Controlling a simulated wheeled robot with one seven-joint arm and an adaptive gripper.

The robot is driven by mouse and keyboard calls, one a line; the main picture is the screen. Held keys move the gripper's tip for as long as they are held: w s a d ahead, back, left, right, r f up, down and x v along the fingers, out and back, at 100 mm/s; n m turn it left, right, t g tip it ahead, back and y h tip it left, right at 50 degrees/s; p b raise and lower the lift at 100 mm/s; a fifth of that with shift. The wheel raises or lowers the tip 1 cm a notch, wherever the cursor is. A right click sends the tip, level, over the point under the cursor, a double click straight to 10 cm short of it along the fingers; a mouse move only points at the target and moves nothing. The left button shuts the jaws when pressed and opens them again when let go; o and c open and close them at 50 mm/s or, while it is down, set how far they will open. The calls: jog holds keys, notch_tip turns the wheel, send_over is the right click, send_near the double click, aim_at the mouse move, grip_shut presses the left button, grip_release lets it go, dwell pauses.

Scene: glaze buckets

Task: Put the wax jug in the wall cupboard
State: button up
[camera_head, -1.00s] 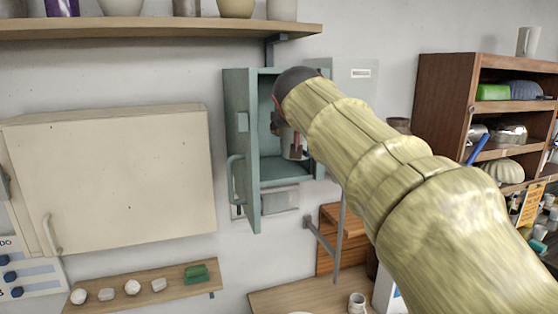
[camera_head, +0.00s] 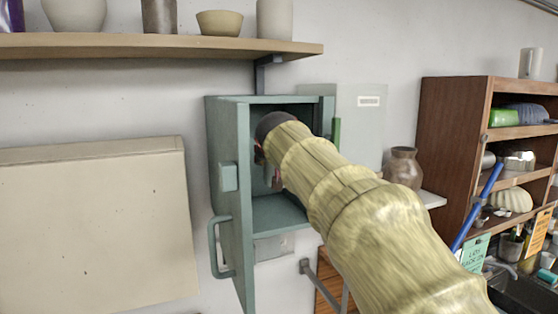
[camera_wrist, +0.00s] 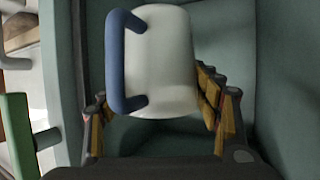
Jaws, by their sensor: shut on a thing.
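The wax jug (camera_wrist: 165,62) is white with a blue handle and appears turned sideways in the wrist view. My gripper (camera_wrist: 160,108) is shut on it, with a finger on either side. The teal wall cupboard (camera_head: 228,165) stands open, its door swung out at the left. In the head view my gripper (camera_head: 270,168) is inside the cupboard opening, and my arm hides much of the interior. The jug is mostly hidden in that view. Teal cupboard surfaces surround the jug in the wrist view. I cannot tell whether the jug touches the cupboard floor.
A closed cream cupboard (camera_head: 90,225) hangs at the left. A wooden shelf (camera_head: 150,47) with pots runs above. A brown vase (camera_head: 403,168) stands right of my arm. A brown shelf unit (camera_head: 450,150) stands farther right. A green handle (camera_wrist: 18,135) shows at the wrist view's left.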

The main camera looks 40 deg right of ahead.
jog(key=x, duration=0.3)
jog(key=p+x, duration=0.1)
jog(key=x, duration=0.1)
jog(key=shift+w+f, duration=0.3)
jog(key=shift+w, duration=0.15)
jog(key=w+f, duration=0.1)
jog(key=f, duration=0.1)
jog(key=w+d+f+p, duration=0.1)
jog(key=f, duration=0.2)
jog(key=w+d+f, duration=0.1)
jog(key=f, duration=0.2)
jog(key=shift+w+p, duration=0.35)
jog(key=shift+w, duration=0.05)
jog(key=shift+s+f, duration=0.1)
jog(key=shift+f, duration=0.05)
jog(key=shift+f, duration=0.2)
jog(key=o, duration=1.6)
jog(key=shift+o, duration=0.2)
